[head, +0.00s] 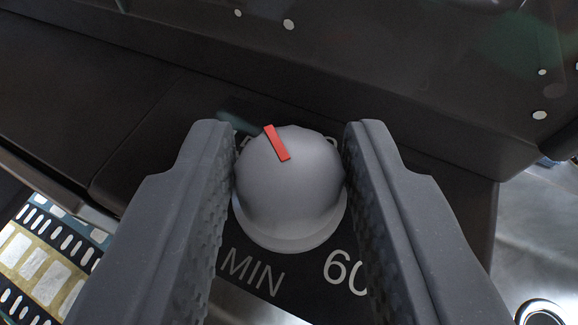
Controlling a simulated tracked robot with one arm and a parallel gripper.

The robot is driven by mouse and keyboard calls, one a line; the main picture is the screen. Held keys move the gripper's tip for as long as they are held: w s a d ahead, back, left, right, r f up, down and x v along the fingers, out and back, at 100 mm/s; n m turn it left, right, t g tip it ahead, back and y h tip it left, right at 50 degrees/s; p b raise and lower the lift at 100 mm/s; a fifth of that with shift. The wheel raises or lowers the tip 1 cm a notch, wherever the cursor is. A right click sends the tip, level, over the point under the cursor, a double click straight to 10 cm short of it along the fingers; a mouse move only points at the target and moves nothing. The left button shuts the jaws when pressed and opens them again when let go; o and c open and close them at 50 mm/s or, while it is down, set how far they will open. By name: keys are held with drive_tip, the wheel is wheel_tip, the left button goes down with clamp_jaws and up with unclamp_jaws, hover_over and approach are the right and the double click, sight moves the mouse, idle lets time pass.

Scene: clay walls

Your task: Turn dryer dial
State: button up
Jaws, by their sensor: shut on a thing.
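The dryer dial (292,195) is a round grey knob with a red pointer mark (277,143) near its top, tilted a little to the left. My gripper (290,175) has one dark textured finger on each side of the dial and is shut on it. White markings "MIN" and "60" show on the dark panel (290,275) below the dial. Other markings behind the dial are mostly hidden by it and by my fingers.
A dark ledge (390,85) with several small light round spots runs behind the dial. A shiny metal surface (540,235) is at the right. A patterned strip (45,260) in tan, white and black lies at the lower left.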

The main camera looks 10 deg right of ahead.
drive_tip(key=shift+a+f, duration=0.1)
idle(0.3)
drive_tip(key=o, duration=0.9)
drive_tip(key=shift+o, duration=0.2)
drive_tip(key=shift+s, duration=0.1)
drive_tip(key=v, duration=1.3)
drive_tip(key=shift+s+r, duration=0.2)
drive_tip(key=shift+s, duration=0.05)
